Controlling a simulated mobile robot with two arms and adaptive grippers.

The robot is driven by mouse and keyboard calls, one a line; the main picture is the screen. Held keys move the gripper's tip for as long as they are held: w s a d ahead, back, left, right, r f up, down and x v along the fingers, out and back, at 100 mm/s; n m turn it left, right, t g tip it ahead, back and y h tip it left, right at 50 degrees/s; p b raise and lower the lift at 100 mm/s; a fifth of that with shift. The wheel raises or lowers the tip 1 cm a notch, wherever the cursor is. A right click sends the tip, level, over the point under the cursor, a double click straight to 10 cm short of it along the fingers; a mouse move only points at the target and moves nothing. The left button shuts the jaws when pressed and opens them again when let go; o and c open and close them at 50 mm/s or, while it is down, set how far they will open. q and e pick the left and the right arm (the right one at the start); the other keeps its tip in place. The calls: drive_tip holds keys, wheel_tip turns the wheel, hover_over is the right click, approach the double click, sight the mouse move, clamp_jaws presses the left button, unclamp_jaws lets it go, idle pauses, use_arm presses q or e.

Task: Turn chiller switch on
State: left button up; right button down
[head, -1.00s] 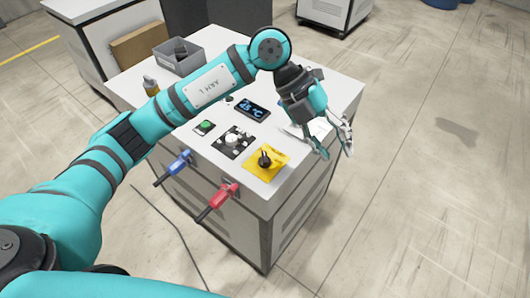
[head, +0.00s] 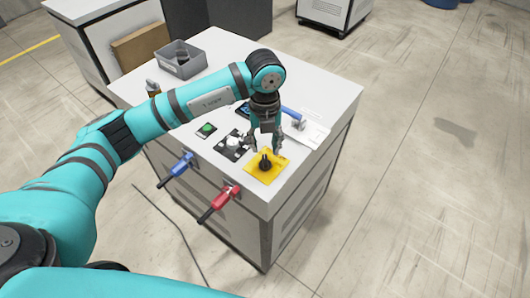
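The chiller unit (head: 312,155) is a white-topped cabinet with controls on its top. A black rotary switch (head: 265,163) sits on a yellow plate (head: 269,178) near the front right corner. My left gripper (head: 265,148) points down just behind and above the switch, with its fingers spread apart. It looks empty; I cannot tell whether a finger touches the switch. The arm partly hides the temperature display (head: 243,110). My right gripper is not in view.
A white knob on a black plate (head: 233,145) and a green button (head: 206,129) lie left of the yellow plate. Blue (head: 176,169) and red (head: 219,203) valve handles stick out in front. A blue-handled tool (head: 292,114), papers (head: 312,134) and a grey bin (head: 180,60) are on the top.

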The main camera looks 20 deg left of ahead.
sight(265, 160)
use_arm(q)
wheel_tip(265, 160, down, 6)
drive_tip(key=shift+f+p, duration=0.1)
drive_tip(key=shift+p, duration=0.45)
drive_tip(key=shift+c, duration=0.4)
clamp_jaws()
